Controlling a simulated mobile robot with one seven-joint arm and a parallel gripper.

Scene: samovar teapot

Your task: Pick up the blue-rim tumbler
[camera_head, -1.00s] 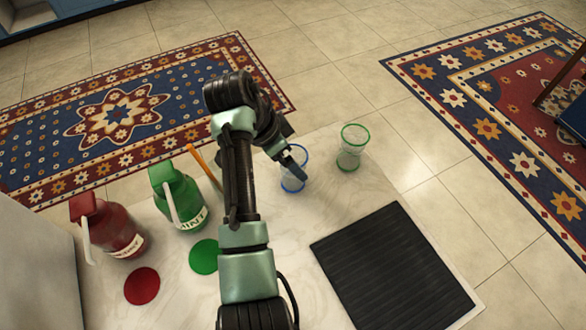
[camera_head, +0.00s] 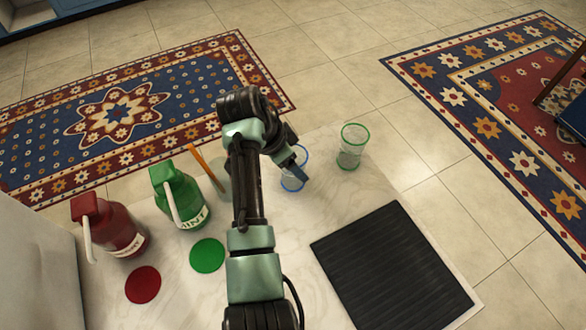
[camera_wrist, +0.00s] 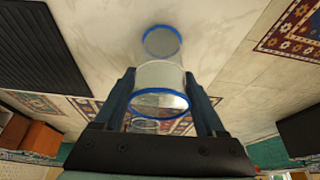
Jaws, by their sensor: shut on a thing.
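The blue-rim tumbler (camera_head: 291,184) is clear, with a blue rim and blue base edge. In the head view it stands near the far edge of the pale table, partly hidden by my gripper (camera_head: 299,165). In the wrist view the tumbler (camera_wrist: 160,76) sits between the two dark fingers of my gripper (camera_wrist: 162,100), one on each side of its wall. The gripper is shut on it. The tumbler looks about upright; whether its base touches the table I cannot tell.
A green-rim tumbler (camera_head: 351,150) stands close to the right. A black ridged mat (camera_head: 392,265) lies at the front right. A green bottle (camera_head: 181,197) and a red bottle (camera_head: 119,232) stand left, with green (camera_head: 207,255) and red (camera_head: 143,285) discs before them. An orange stick (camera_head: 205,166) is behind my arm.

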